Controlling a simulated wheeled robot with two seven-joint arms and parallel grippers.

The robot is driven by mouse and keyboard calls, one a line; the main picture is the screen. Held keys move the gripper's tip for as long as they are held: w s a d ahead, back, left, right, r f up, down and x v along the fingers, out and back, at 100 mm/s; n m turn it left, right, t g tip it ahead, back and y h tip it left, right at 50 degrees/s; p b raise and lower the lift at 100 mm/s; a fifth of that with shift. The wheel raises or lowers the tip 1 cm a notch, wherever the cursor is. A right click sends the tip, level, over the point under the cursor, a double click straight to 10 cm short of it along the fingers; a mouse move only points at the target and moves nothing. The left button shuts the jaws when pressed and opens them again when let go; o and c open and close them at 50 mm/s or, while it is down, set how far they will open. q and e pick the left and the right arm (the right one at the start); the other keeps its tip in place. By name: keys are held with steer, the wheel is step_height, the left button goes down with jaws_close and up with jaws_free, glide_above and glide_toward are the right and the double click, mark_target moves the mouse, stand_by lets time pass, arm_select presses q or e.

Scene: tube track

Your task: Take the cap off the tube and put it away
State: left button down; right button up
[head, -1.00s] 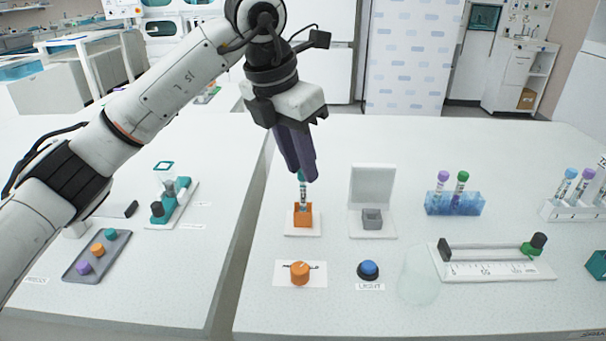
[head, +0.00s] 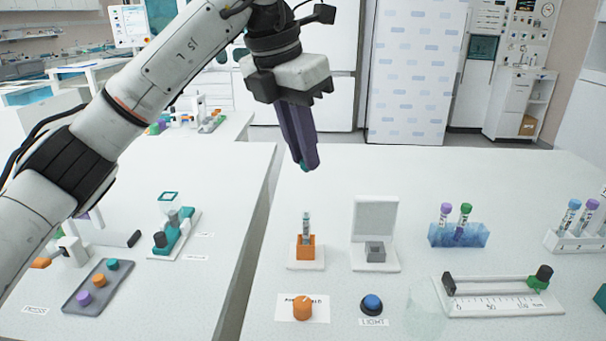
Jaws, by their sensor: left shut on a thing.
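The tube (head: 306,222) stands upright in the orange holder (head: 305,250) on a small white base, its top uncapped. My left gripper (head: 309,163) is above the tube, clear of it, with its purple fingers shut. A small bit of the teal cap (head: 304,167) shows at the fingertips; the fingers hide most of it. A grey tray (head: 77,299) at the lower left holds a purple, an orange and a teal cap-like piece. My right gripper is not in view.
A small grey block stand with an upright white panel (head: 375,218) is right of the tube. An orange knob (head: 302,308) and a blue button (head: 371,304) are in front. A blue rack (head: 459,236) holds two capped tubes. A gap separates the two tables.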

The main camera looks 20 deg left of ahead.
mark_target(302, 162)
arm_select(q)
step_height(302, 162, up, 2)
steer(key=shift+r+p, duration=0.1)
steer(key=shift+p, duration=0.2)
steer(key=shift+r+p, duration=1.2)
steer(key=shift+p, duration=0.1)
steer(key=shift+r, duration=0.15)
